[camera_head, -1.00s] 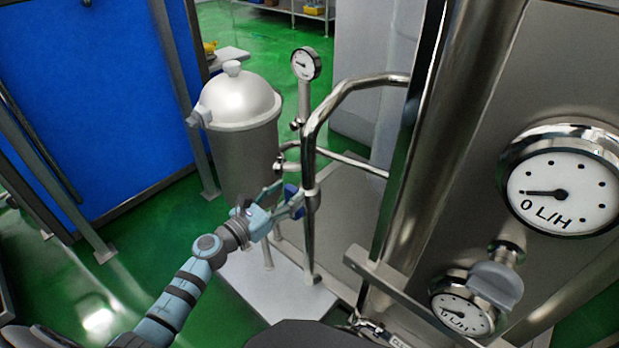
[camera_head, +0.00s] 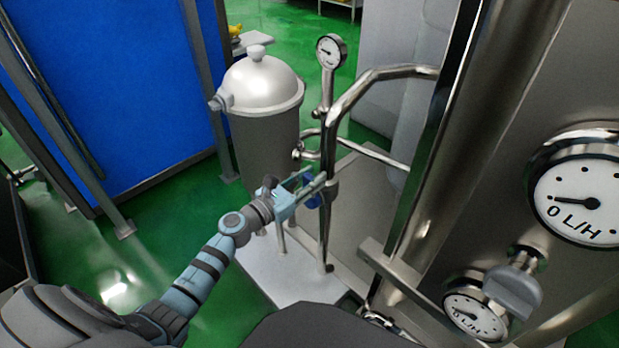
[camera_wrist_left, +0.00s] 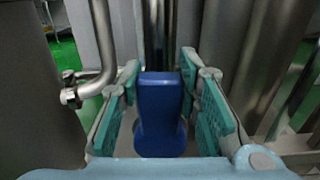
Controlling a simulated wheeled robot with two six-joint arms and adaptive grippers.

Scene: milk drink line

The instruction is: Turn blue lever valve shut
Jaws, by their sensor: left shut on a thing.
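The blue lever (camera_head: 311,201) sits on an upright steel pipe (camera_head: 325,228), mostly hidden behind my left gripper in the head view. In the left wrist view the blue lever (camera_wrist_left: 160,115) stands between the two teal finger pads, with the pipe (camera_wrist_left: 160,35) behind it. My left gripper (camera_head: 311,184) is at the pipe, shut on the lever. My right gripper is not in view.
A domed steel vessel (camera_head: 265,125) stands just behind the gripper. A small gauge (camera_head: 331,51) tops a pipe, and a bent steel pipe (camera_head: 385,75) runs right to the large machine with dials (camera_head: 587,203). A grey base plate (camera_head: 275,265) lies below.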

